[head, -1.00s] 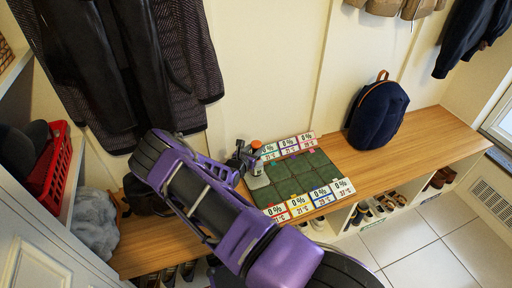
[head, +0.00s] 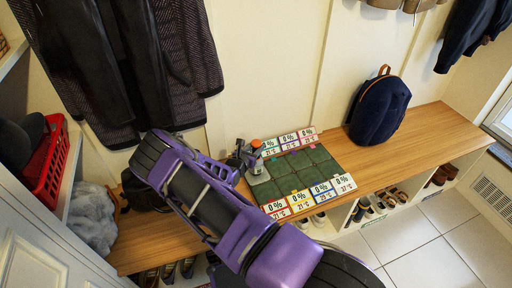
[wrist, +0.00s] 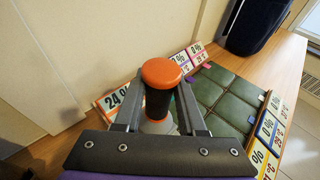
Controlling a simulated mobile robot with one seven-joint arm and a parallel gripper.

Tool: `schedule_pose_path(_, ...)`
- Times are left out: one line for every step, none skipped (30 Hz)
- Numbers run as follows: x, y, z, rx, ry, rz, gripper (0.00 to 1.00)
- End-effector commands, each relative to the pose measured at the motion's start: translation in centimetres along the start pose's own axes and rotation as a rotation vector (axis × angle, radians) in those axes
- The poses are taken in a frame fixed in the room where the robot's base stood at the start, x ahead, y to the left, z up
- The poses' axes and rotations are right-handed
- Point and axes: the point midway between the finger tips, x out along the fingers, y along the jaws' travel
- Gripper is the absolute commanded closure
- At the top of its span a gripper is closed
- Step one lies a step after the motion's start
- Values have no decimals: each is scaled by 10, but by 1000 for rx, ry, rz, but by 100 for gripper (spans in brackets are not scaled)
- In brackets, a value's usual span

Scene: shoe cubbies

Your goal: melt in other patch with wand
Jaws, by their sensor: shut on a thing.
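The wand shows in the wrist view as a black handle (wrist: 158,102) with an orange cap (wrist: 162,73). My gripper (wrist: 160,84) is shut on it, one grey finger on each side. In the head view my gripper (head: 243,158) is at the left end of the board, with the orange cap (head: 256,143) showing beside it. The wand stands about upright; its lower end is mostly hidden. The board (head: 300,172) lies on the bench, with several dark green square patches (wrist: 222,92) and percent and temperature labels along two sides. A light grey pad (head: 258,180) shows below the wand.
The wooden bench (head: 430,132) is clear to the right of the backpack (head: 379,108). Coats (head: 120,70) hang above at the left. A red basket (head: 50,165) and a grey fluffy thing (head: 92,218) are at the far left. Shoes (head: 385,200) fill cubbies below.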

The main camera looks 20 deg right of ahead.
Motion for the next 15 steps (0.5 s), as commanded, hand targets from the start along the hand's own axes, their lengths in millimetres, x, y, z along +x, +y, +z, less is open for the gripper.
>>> schedule_pose_path(0, 0, 1, 1, -2, 0, 100)
schedule_pose_path(0, 0, 1, 1, -2, 0, 100)
schedule_pose_path(0, 0, 0, 1, -2, 0, 100)
schedule_pose_path(1, 0, 0, 1, -2, 0, 100)
schedule_pose_path(1, 0, 0, 0, -2, 0, 100)
schedule_pose_path(1, 0, -1, 1, -3, 0, 100)
schedule_pose_path(1, 0, -1, 1, -2, 0, 100)
schedule_pose_path(1, 0, -2, 0, -3, 0, 100)
schedule_pose_path(1, 0, -2, 0, -3, 0, 100)
schedule_pose_path(1, 0, -2, 0, -3, 0, 100)
schedule_pose_path(1, 0, -3, 0, -3, 0, 100)
schedule_pose_path(2, 0, -3, 0, -2, 0, 100)
schedule_pose_path(2, 0, -4, 0, -2, 0, 100)
schedule_pose_path(2, 0, -4, 0, -3, 0, 100)
schedule_pose_path(2, 0, -4, 0, -3, 0, 100)
